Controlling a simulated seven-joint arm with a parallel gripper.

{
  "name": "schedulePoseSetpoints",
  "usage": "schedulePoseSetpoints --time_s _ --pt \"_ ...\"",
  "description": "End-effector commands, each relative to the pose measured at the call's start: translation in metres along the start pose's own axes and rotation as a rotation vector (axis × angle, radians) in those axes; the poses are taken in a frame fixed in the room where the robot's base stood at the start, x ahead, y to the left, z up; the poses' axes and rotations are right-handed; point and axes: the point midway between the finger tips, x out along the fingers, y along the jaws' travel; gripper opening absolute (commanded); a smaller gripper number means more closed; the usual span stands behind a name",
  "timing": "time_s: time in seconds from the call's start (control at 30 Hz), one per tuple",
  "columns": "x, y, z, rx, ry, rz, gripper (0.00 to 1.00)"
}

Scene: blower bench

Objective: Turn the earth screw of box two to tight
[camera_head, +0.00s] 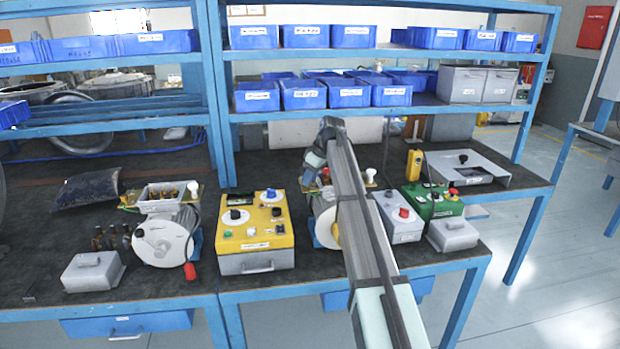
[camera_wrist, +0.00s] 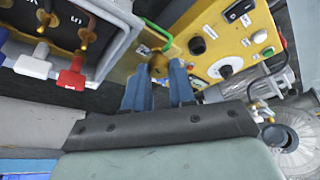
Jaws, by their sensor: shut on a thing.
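In the wrist view, my gripper (camera_wrist: 159,74) has its two blue fingers closed around the brass earth screw (camera_wrist: 158,63). The screw sits at a yellow-green plate (camera_wrist: 146,37) beside a grey terminal box (camera_wrist: 119,42). Brass posts stand inside the box, with a white, a red and a blue lever (camera_wrist: 34,60) along its side. The fingers partly cover the screw, and I cannot read how far it is turned. In the head view, my arm hides most of this box and the fingertips.
A grey box (camera_head: 398,214) and a green box (camera_head: 432,202) stand to the right.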

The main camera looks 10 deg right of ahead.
Motion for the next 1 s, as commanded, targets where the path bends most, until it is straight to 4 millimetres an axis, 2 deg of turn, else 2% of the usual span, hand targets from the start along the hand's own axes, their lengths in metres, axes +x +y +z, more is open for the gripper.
schedulePoseSetpoints --time_s 0.27,1.0 --pt "0.0001 -0.0031 0.0006 0.169 0.000 0.071 0.00" --pt "0.0013 -0.0068 -0.0031 0.816 -0.001 0.340 0.00"
